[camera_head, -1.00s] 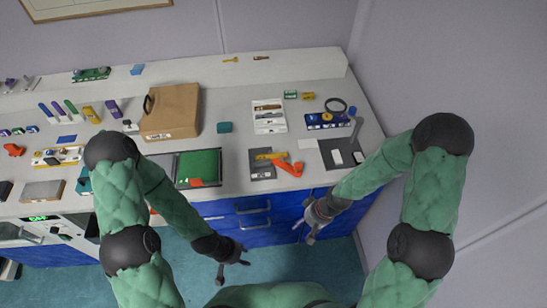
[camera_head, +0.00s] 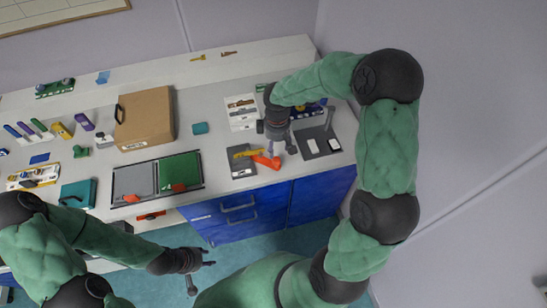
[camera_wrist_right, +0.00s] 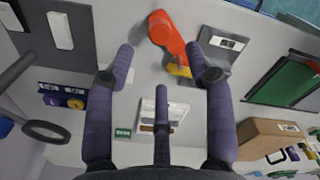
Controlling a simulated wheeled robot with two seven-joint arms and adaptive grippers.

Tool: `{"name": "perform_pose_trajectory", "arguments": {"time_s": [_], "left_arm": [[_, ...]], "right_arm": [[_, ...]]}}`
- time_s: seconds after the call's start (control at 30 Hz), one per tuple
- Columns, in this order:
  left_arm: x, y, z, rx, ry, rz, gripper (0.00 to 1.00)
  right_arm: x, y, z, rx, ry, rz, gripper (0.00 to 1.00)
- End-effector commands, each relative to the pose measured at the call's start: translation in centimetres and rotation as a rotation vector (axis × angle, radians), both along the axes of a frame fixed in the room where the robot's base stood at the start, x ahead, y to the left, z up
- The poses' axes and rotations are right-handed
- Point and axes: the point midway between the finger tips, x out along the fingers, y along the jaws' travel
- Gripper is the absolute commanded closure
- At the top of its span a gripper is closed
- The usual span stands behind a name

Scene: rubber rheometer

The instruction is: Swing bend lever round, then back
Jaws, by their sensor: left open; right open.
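The bend lever, an orange-red arm (camera_head: 266,161), sticks out to the right from a bending fixture with a grey plate (camera_head: 241,165) and a yellow bar (camera_head: 248,153), near the front edge of the bench. My right gripper (camera_head: 281,148) is open and empty, pointing down just right of the lever. In the right wrist view the orange lever (camera_wrist_right: 165,33) shows ahead, between the open fingertips (camera_wrist_right: 160,58) and apart from them. The yellow bar (camera_wrist_right: 178,71) lies near one finger. My left gripper (camera_head: 203,264) is open and empty, in front of the bench.
A tray with a green panel (camera_head: 180,167) lies left. A brown box (camera_head: 145,118) stands behind it. A magnifier ring (camera_wrist_right: 46,132) and blue block (camera_wrist_right: 62,101) show in the wrist view.

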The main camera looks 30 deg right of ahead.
Motion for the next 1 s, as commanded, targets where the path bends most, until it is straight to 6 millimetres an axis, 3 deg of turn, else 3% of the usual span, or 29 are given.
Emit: {"name": "perform_pose_trajectory", "arguments": {"time_s": [0.2, 0.4, 0.6, 0.9, 1.0], "left_arm": [[0.0, 0.0, -0.8, 0.0, 0.0, 0.0, 0.59], [0.0, 0.0, -1.3, 0.0, 0.0, 0.0, 0.59], [0.0, 0.0, -1.4, 0.0, 0.0, 0.0, 0.59], [0.0, 0.0, -1.4, 0.0, 0.0, 0.0, 0.59], [0.0, 0.0, -1.4, 0.0, 0.0, 0.0, 0.59]], "right_arm": [[-0.1, 0.0, -4.3, 0.001, 0.004, 0.0, 0.46], [0.0, 0.1, -7.1, 0.002, 0.001, -0.001, 0.46], [0.0, 0.0, -8.4, 0.002, 0.001, -0.001, 0.46], [0.0, 0.1, -8.6, 0.001, 0.0, -0.001, 0.46], [0.0, 0.1, -8.5, 0.001, 0.0, -0.001, 0.72]]}}
